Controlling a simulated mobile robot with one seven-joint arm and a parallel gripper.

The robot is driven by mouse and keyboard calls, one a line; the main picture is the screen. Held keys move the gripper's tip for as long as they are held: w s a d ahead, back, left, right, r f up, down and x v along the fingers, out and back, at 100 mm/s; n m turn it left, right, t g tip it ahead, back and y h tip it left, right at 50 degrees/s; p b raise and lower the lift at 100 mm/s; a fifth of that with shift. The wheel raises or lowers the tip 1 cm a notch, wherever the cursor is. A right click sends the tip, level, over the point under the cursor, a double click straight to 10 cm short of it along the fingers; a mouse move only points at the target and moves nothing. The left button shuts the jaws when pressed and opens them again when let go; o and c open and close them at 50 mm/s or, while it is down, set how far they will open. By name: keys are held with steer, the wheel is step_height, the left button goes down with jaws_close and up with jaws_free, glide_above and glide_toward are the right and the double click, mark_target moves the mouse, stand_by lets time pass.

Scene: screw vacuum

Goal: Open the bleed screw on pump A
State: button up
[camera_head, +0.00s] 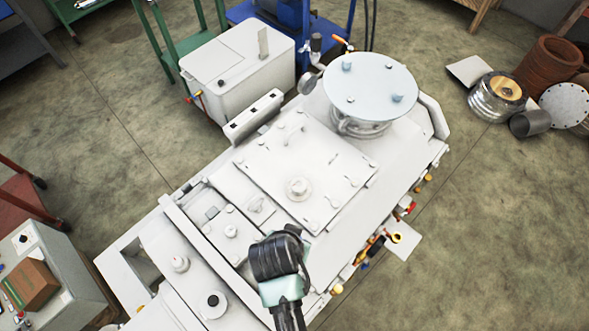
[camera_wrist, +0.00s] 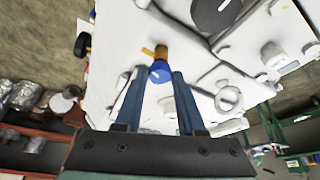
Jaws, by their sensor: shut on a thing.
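In the wrist view, my gripper (camera_wrist: 160,80) has its two blue fingers on either side of a small blue-headed screw (camera_wrist: 160,72) with a brass body. It is shut on the blue head near the fingertips. The screw stands on the white pump housing (camera_wrist: 115,65); I see no label saying which pump it is. In the head view, my dark arm end is over the lower middle of the white machine (camera_head: 345,215). The fingers and the held screw are hidden there.
A round grey lid (camera_head: 365,82) rises at the machine's back right. Coloured valves (camera_head: 395,238) line its right side. A white tank (camera_head: 240,75) stands behind it. Metal parts (camera_head: 497,95) lie on the floor at right. The floor at lower right is clear.

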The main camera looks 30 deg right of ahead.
jaws_close()
steer(key=shift+r, duration=0.1)
steer(key=shift+s+r+n+y+p, duration=0.1)
steer(key=shift+n+y+p, duration=0.3)
steer(key=shift+n+p, duration=0.6)
steer(key=shift+d+n+t+y+p, duration=0.2)
steer(key=shift+n+t+y+p, duration=0.3)
steer(key=shift+n, duration=0.8)
steer(key=shift+f, duration=0.2)
steer(key=o, duration=0.9)
jaws_free()
